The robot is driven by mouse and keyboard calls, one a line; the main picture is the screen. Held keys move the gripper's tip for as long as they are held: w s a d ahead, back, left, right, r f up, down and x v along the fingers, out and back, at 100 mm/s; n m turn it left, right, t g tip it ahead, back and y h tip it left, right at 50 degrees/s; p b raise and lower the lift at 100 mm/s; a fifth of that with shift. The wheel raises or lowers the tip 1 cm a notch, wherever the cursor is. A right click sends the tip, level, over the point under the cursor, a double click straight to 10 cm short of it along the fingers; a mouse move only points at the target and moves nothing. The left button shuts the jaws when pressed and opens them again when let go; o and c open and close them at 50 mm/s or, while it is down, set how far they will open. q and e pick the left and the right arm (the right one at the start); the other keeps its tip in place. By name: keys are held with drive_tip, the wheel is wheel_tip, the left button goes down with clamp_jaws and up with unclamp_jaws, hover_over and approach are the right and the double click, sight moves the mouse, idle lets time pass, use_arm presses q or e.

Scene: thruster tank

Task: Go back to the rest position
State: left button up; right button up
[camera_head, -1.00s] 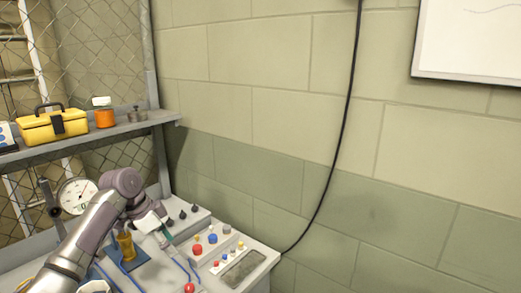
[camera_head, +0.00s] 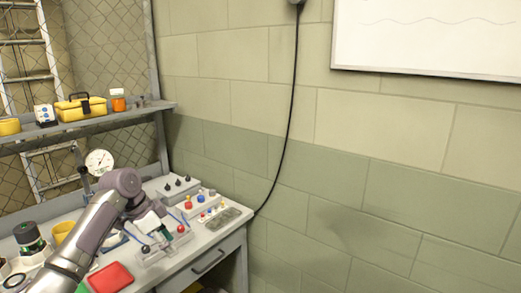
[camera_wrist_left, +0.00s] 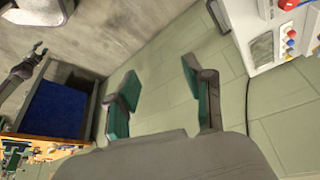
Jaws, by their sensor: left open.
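My left arm comes in from the lower left of the head view, in front of the workbench. Its gripper (camera_head: 152,222) is partly hidden behind the wrist. In the left wrist view the left gripper (camera_wrist_left: 163,98) shows two green-padded fingers spread wide, with nothing between them and only tiled surface beyond. My right gripper is not clearly in view in the head picture.
The workbench (camera_head: 200,250) carries a control panel with coloured knobs (camera_head: 201,198), a red tray (camera_head: 111,278) and a dial gauge (camera_head: 99,162). A shelf (camera_head: 60,134) above holds a yellow toolbox (camera_head: 80,106). A wall with a black cable (camera_head: 287,130) stands right.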

use_arm(q)
drive_tip(key=s+a+f+n+y, duration=0.1)
drive_tip(key=s+f+n, duration=0.3)
drive_tip(key=f, duration=1.3)
drive_tip(key=s+f+n+y, duration=0.15)
drive_tip(key=s+f, duration=0.35)
drive_tip(key=f, duration=1.3)
drive_tip(key=s+f+n+y, duration=0.1)
drive_tip(key=s+f+n, duration=0.2)
drive_tip(key=s+f, duration=1.8)
drive_tip(key=s, duration=0.8)
drive_tip(key=s+d+f+n, duration=0.1)
drive_tip(key=s+f, duration=0.2)
drive_tip(key=s, duration=0.7)
drive_tip(key=s+d+f+g, duration=0.1)
drive_tip(key=s+f, duration=0.2)
drive_tip(key=s, duration=0.8)
drive_tip(key=shift+s+d+n, duration=0.15)
drive_tip(key=shift+s+n, duration=0.15)
drive_tip(key=shift+n, duration=0.05)
use_arm(e)
drive_tip(key=shift+s+d, duration=0.2)
drive_tip(key=shift+s, duration=0.35)
use_arm(q)
drive_tip(key=shift+y, duration=0.25)
